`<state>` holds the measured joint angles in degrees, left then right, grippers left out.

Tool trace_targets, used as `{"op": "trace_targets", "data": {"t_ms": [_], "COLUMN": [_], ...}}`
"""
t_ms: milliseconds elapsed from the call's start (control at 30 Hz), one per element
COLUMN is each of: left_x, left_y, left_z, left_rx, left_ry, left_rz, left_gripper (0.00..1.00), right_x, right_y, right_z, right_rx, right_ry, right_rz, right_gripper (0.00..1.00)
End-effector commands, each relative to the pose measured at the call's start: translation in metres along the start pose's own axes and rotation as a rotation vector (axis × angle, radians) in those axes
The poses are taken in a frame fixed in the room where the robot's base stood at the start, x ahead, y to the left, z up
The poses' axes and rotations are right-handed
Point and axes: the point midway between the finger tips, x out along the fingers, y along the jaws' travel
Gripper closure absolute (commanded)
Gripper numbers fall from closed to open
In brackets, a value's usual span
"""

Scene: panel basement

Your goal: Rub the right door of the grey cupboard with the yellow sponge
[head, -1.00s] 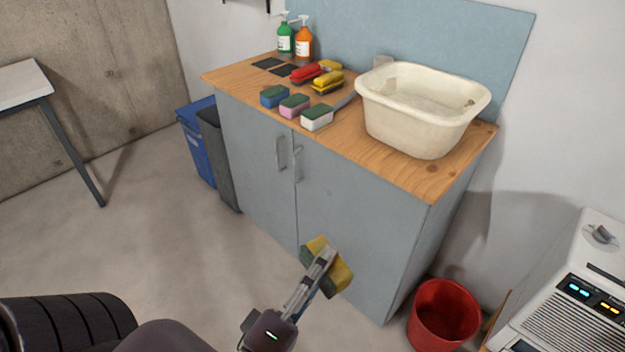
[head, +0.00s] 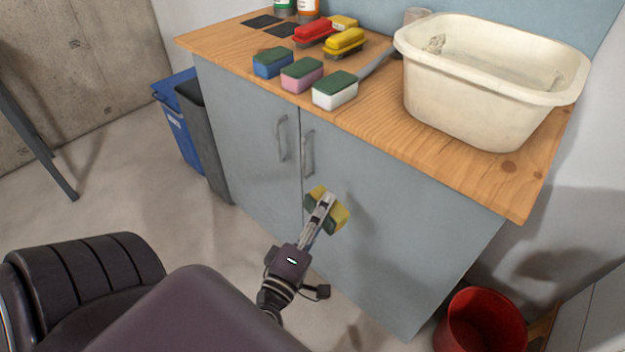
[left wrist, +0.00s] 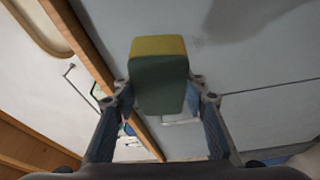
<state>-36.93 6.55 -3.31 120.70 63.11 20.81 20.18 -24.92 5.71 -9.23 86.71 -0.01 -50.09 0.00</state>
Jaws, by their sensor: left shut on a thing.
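The yellow sponge (head: 341,216) has a dark green scouring side. My left gripper (head: 323,204) is shut on it and holds it in front of the right door (head: 405,225) of the grey cupboard, below that door's handle (head: 308,153) and near the gap between the doors. I cannot tell whether the sponge touches the door. In the left wrist view the sponge (left wrist: 160,82) sits between the two fingers, green side toward the camera and yellow edge at the top. A dim dark patch, shadow or smudge, shows on the door. My right gripper is not in view.
The wooden top (head: 430,163) carries blue, pink and white sponges, red and yellow brushes and a cream basin (head: 480,85). A red bucket (head: 484,322) stands by the cupboard's right corner. Blue and dark bins (head: 205,140) stand at its left.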

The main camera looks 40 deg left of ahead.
Motion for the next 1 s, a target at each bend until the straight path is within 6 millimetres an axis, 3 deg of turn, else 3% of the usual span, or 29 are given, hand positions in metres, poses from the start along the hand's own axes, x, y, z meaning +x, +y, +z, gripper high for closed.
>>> {"op": "trace_targets", "data": {"t_ms": [33, 100, 300, 533, 1000], "left_x": [0.005, 0.012, 0.025, 0.033, 0.075], "left_y": [-0.025, -0.043, -0.075, -0.082, -0.082], "left_z": [-0.003, -0.009, -0.022, -0.026, -0.013], "left_rx": [0.0, 0.0, -0.004, -0.007, -0.006], "left_ry": [0.018, 0.041, 0.088, 0.104, 0.103], "left_rz": [-0.002, -0.007, -0.016, -0.02, -0.02], "left_gripper": [0.8, 0.8, 0.8, 0.8, 0.8], "right_x": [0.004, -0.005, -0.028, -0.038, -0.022], "right_y": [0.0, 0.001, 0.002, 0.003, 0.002], "right_z": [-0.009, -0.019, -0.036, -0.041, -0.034], "right_rx": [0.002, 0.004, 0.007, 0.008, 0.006], "right_ry": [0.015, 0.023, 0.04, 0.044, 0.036], "right_rz": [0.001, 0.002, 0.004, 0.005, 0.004], "right_gripper": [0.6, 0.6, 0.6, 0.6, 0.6]}}
